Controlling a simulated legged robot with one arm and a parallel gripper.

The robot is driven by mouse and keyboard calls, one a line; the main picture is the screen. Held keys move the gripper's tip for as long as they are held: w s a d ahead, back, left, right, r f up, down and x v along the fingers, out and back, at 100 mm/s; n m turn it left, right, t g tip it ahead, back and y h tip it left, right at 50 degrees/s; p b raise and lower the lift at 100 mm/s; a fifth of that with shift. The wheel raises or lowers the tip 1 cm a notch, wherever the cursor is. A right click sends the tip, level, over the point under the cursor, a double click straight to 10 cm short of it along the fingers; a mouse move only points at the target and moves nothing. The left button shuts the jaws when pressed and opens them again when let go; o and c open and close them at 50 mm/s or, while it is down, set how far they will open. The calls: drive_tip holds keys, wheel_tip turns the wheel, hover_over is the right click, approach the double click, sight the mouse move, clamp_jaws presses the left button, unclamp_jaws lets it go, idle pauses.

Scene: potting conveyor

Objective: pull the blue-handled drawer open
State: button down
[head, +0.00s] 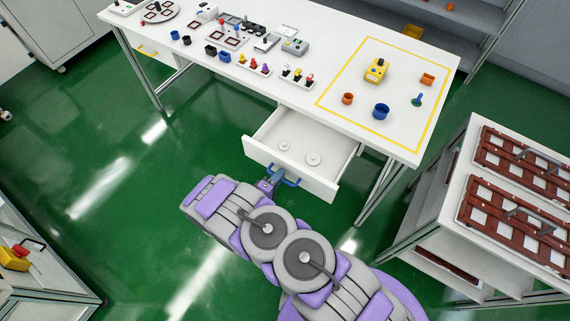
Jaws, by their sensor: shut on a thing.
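The blue-handled drawer (312,173) hangs under the right half of the white table and stands well open. Its blue handle (288,182) is on the drawer's front face. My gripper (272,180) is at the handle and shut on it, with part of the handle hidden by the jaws. Two small round light discs lie inside the drawer.
A cart with brown racks (520,200) stands at right. Green floor is clear at left.

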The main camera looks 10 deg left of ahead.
drive_tip(key=shift+s+a+f, duration=0.2)
drive_tip(key=shift+s, duration=0.6)
drive_tip(key=c, duration=1.3)
unclamp_jaws()
drive_tip(key=shift+w, duration=0.1)
drive_tip(key=shift+o, duration=0.2)
drive_tip(key=shift+r, duration=0.1)
drive_tip(key=p+v, duration=0.4)
drive_tip(key=v, duration=1.3)
drive_tip(key=shift+s+p, duration=0.2)
drive_tip(key=shift+p, duration=0.15)
drive_tip(key=shift+a, duration=0.1)
